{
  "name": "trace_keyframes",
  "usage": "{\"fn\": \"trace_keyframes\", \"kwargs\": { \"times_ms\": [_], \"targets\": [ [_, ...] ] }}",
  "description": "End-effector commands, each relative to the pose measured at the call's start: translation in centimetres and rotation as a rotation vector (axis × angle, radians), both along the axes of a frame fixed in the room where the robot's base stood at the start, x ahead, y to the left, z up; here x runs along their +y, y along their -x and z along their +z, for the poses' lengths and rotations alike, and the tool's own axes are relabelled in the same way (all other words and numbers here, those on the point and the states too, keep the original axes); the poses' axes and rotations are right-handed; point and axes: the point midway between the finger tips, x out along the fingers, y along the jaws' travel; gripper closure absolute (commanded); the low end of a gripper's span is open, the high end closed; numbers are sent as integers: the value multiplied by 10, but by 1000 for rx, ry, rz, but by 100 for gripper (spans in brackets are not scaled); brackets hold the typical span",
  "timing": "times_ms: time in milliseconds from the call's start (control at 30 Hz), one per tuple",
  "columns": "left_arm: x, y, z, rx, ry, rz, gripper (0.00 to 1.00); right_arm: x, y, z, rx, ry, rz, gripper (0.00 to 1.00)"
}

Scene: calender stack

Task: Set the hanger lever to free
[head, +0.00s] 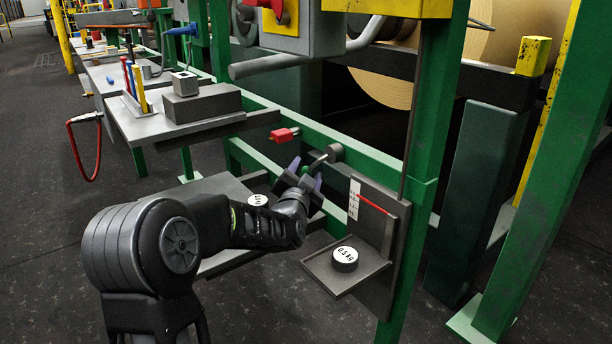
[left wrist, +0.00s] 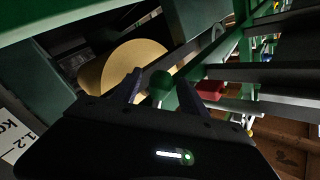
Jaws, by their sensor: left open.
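A short lever (head: 321,159) with a grey round hub (head: 334,152) sits on the green frame rail in the middle of the head view; I take it for the hanger lever. Its green ball knob (left wrist: 161,84) shows in the left wrist view, between my two fingers. My left gripper (head: 306,174) is open, with its dark purplish fingers on either side of the knob end. I cannot tell whether they touch it. No markings for the lever's positions are readable. My right gripper is not in view.
A red handle (head: 285,134) sticks out just left of the lever; it also shows in the left wrist view (left wrist: 209,90). A black 0.5 kg weight (head: 345,257) lies on a grey shelf (head: 320,276) below right. Another weight (head: 257,201) sits on a grey plate behind my arm.

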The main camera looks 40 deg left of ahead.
Motion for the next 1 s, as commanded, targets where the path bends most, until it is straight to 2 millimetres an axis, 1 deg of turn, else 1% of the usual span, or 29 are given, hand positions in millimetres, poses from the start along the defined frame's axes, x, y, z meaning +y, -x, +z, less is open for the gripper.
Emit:
{"fn": "trace_keyframes", "kwargs": {
  "times_ms": [267,867,1000],
  "targets": [
    [1,-1,0,1,0,1,50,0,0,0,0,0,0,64],
    [1,-1,0,0,0,0,100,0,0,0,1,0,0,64],
    [1,-1,0,0,0,0,100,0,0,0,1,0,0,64]
  ]
}}
